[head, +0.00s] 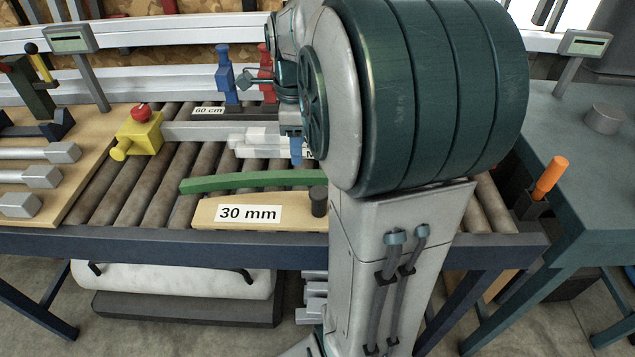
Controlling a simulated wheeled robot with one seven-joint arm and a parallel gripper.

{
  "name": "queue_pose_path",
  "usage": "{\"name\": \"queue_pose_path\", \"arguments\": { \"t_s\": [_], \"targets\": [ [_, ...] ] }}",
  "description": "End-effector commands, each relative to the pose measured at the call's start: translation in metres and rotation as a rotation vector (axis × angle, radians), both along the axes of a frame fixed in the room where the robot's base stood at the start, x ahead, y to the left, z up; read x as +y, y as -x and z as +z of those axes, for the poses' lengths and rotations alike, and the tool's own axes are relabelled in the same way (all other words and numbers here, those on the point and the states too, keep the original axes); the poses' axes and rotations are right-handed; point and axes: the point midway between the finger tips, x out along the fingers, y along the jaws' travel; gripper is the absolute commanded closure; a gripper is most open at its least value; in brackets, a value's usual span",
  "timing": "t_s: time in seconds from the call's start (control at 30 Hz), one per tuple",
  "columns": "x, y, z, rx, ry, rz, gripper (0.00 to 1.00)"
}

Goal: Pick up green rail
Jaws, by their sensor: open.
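The green rail (250,182) is a long, slightly bowed bar. It lies across the roller table, just behind a wooden block (285,206) labelled "30 mm". Its right end is hidden by my arm. My gripper (296,148) is partly hidden behind my arm's large links. The part that shows is above and beyond the rail, near pale grey bars, and apart from the rail. I see nothing held in it.
A yellow clamp (140,133) with a red knob stands left on the rollers (156,190). Blue (228,78) and red (265,62) clamps stand behind. A dark post (318,201) stands on the block's right end. An orange-handled tool (549,178) sits at right.

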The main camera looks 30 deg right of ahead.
Motion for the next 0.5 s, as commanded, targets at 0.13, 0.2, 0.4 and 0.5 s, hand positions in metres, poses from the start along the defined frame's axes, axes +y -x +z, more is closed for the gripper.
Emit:
{"name": "queue_pose_path", "arguments": {
  "t_s": [0.13, 0.2, 0.4, 0.5],
  "targets": [
    [0.0, 0.0, -0.025, 0.002, -0.001, 0.001, 0.52],
    [0.0, 0.0, -0.03, 0.002, -0.001, 0.001, 0.52],
    [-0.001, 0.0, -0.047, 0.002, -0.001, 0.001, 0.52],
    [-0.003, 0.0, -0.064, 0.003, -0.001, 0.001, 0.52]
  ]
}}
